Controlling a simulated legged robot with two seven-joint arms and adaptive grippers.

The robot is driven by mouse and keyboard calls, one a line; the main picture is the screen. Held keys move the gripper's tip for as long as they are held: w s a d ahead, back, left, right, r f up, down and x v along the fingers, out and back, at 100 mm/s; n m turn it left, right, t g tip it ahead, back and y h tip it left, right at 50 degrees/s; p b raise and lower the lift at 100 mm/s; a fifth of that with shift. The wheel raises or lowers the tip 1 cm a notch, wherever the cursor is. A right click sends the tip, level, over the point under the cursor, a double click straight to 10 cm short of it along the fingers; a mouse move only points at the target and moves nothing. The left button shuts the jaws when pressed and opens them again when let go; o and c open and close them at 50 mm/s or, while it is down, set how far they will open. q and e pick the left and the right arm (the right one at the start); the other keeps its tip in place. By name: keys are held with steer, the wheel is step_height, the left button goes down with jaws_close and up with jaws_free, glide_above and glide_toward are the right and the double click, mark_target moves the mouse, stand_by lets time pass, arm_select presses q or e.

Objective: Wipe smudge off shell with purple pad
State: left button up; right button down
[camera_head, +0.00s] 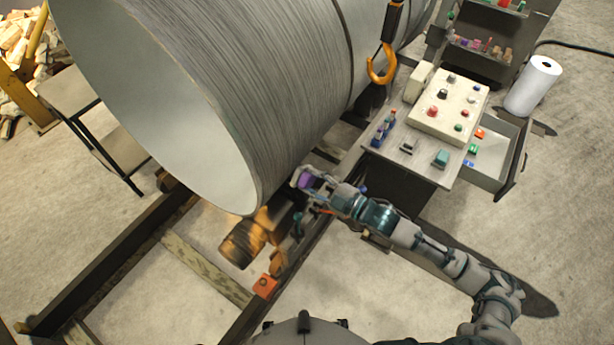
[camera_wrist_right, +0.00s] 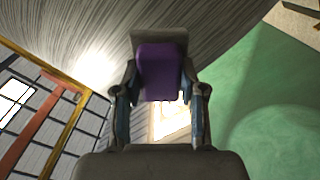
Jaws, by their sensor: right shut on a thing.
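The shell is a large grey brushed-metal cylinder (camera_head: 270,80) lying across the upper left of the head view, its open end facing left. It also fills the top of the right wrist view (camera_wrist_right: 215,30). My right gripper (camera_head: 303,182) is beside the lower side of the shell, near its open rim. It is shut on the purple pad (camera_head: 308,180), which shows between the fingers in the right wrist view (camera_wrist_right: 158,72). The pad is close to the shell; I cannot tell whether they touch. I cannot make out a smudge. My left gripper is not in view.
A control box (camera_head: 447,105) with buttons sits on a cabinet with an open drawer (camera_head: 490,180). An orange hook (camera_head: 381,66) hangs before the shell. A white roll (camera_head: 533,86) stands at right. An orange-brown motor (camera_head: 243,243) and dark rails (camera_head: 100,262) lie below the shell.

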steer(key=shift+p+v, duration=0.55)
steer(key=shift+v, duration=1)
